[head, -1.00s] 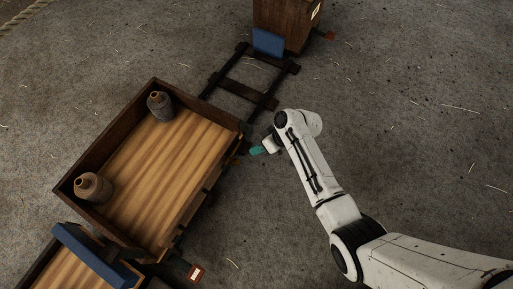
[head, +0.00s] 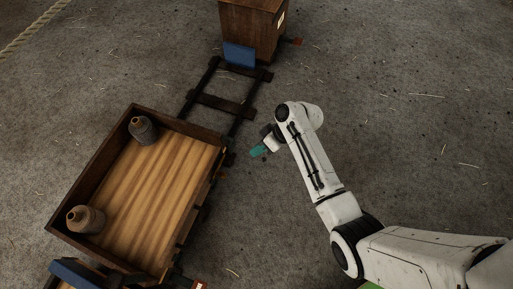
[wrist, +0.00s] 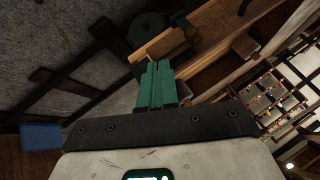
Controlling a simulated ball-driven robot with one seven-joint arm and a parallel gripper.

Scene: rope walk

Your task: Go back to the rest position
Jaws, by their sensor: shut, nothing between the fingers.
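My gripper (head: 258,151) is at the middle of the head view, to the right of the wooden cart and apart from it. Its teal fingers also show in the wrist view (wrist: 156,87), pressed together with nothing between them. My white arm reaches to it from the lower right.
A wooden cart (head: 212,190) holds a dark grey bottle (head: 143,131) and a brown bottle (head: 85,219). Rails (head: 222,104) run up to a brown crate-like wagon (head: 250,27) with a blue panel (head: 239,55). The floor to the right and above my arm is clear.

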